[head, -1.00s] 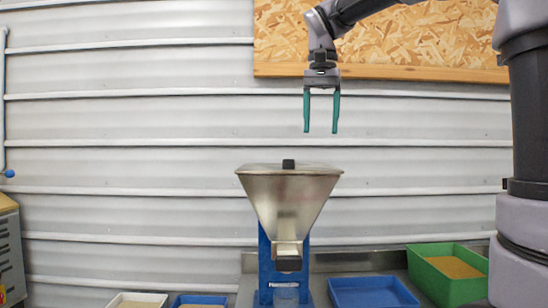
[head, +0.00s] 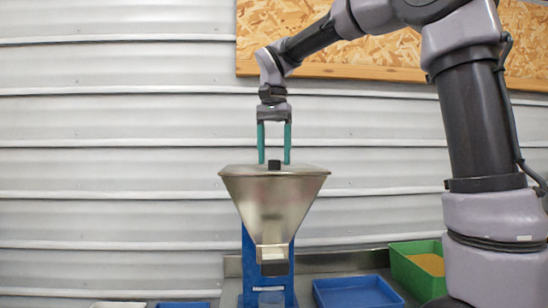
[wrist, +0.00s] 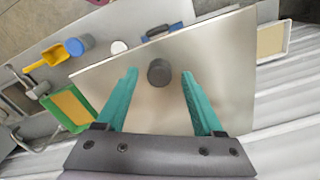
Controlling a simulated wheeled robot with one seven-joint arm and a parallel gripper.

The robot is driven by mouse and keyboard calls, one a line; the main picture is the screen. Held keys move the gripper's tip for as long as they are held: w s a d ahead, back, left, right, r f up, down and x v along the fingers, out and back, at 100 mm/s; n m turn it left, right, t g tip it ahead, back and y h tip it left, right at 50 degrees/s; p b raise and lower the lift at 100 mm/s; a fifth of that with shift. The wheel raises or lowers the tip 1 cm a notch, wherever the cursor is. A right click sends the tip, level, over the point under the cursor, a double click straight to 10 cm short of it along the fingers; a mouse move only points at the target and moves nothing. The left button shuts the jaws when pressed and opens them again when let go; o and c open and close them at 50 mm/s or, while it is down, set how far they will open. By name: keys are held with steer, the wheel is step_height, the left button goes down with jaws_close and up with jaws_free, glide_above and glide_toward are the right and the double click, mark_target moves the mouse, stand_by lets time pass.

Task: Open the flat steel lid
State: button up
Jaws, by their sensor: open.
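The flat steel lid (wrist: 222,62) lies on top of the steel hopper (head: 274,205) and looks closed. A dark knob (head: 274,164) stands up from the lid; it also shows in the wrist view (wrist: 160,73). My gripper (head: 274,160) points down just above the lid, with its two green fingers apart and empty. In the wrist view my gripper (wrist: 157,75) has one finger on each side of the knob, with gaps between. I cannot tell whether the fingertips are level with the knob.
The hopper stands on a blue frame (head: 249,262). Near it are a blue tray (head: 357,293) and a green bin (head: 413,275). A yellow scoop (wrist: 52,56) lies on the bench in the wrist view. A ribbed wall (head: 110,150) stands behind.

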steer(key=shift+f, duration=0.45)
jaws_close()
stand_by(1.1)
